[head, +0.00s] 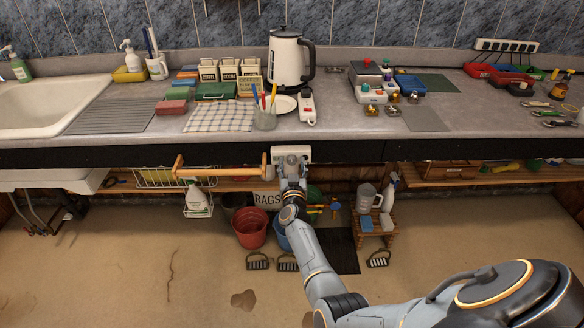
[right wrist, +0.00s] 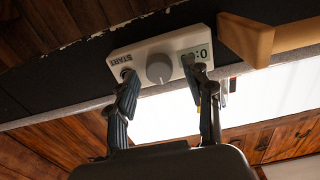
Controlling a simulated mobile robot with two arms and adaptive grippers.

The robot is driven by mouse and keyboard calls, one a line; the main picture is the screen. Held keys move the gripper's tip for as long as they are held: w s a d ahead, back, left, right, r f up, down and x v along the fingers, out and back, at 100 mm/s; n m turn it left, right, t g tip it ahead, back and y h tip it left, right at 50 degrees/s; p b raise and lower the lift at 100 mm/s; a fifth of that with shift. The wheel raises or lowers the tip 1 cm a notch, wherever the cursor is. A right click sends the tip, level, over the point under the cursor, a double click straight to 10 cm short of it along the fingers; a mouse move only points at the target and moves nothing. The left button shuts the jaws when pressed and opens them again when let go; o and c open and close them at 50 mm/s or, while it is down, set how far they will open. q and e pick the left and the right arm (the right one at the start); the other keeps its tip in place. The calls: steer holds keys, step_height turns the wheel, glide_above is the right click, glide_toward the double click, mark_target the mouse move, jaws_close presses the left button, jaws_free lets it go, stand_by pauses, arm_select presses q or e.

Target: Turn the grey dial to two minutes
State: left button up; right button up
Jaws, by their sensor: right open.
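The grey dial (right wrist: 159,68) is a round knob in the middle of a white timer panel (right wrist: 120,57), which looks upside down in the right wrist view. The panel carries the word START at one end and a small display (right wrist: 203,52) at the other. A finger partly covers the display, so I cannot read it fully. In the head view the panel (head: 291,150) is on the dark counter front; the dial is hidden there. My right gripper (right wrist: 160,77) is open, its fingers on either side of the dial, apart from it; it also shows in the head view (head: 291,165). My left gripper is not in view.
A wooden rail (head: 221,172) sticks out from the counter front left of the panel, and shows close beside it in the wrist view (right wrist: 252,38). Above stand a kettle (head: 286,60) and a glass of pens (head: 265,119). Below are a red bucket (head: 250,228) and a stool (head: 374,236).

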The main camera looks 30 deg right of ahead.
jaws_close()
steer(key=shift+m, duration=0.3)
